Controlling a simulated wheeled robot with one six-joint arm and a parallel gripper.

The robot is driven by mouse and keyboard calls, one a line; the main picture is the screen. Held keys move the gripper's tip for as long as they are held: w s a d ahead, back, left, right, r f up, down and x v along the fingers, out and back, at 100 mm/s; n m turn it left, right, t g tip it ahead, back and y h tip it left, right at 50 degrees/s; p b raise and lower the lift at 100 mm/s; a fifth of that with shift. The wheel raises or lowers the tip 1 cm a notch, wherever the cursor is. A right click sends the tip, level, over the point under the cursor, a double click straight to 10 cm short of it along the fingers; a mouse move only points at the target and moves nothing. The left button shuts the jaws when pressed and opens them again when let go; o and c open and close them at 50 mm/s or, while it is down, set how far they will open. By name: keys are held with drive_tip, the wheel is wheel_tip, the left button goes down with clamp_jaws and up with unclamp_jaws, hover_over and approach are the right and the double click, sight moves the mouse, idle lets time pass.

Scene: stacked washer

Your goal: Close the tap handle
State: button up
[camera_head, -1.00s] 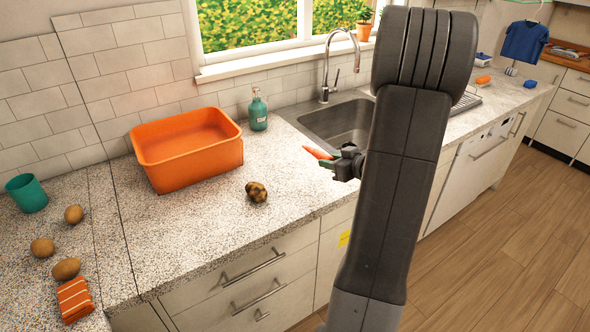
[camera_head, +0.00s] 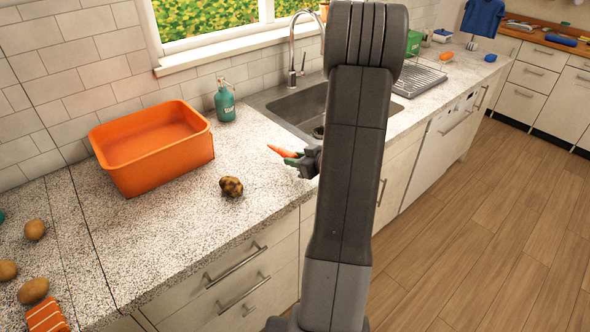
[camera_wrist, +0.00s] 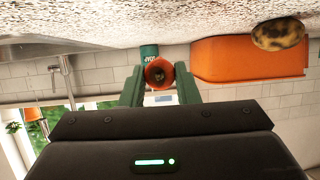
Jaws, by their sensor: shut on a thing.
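The chrome gooseneck tap (camera_head: 291,68) stands behind the sink near the window, and its slim handle (camera_head: 303,62) rises at its right side. The tap also shows upside down at the left of the wrist view (camera_wrist: 66,75). My gripper (camera_head: 298,158) is over the counter, in front of and below the sink's left end, well apart from the tap. It is shut on an orange carrot (camera_head: 281,150) that points left. In the wrist view, the carrot's round end (camera_wrist: 158,73) sits between the green fingers (camera_wrist: 160,88). My arm hides part of the sink.
The sink (camera_head: 300,108) has a drying rack (camera_head: 420,77) to its right. A teal bottle (camera_head: 225,104) and an orange tub (camera_head: 150,150) stand left of it. A brown spotted potato-like item (camera_head: 231,187) lies on the counter. Floor is clear at right.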

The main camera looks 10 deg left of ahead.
drive_tip(key=shift+f, duration=2)
drive_tip(key=shift+f, duration=0.25)
drive_tip(key=o, duration=1)
drive_tip(key=shift+r, duration=0.1)
drive_tip(key=shift+c, duration=0.2)
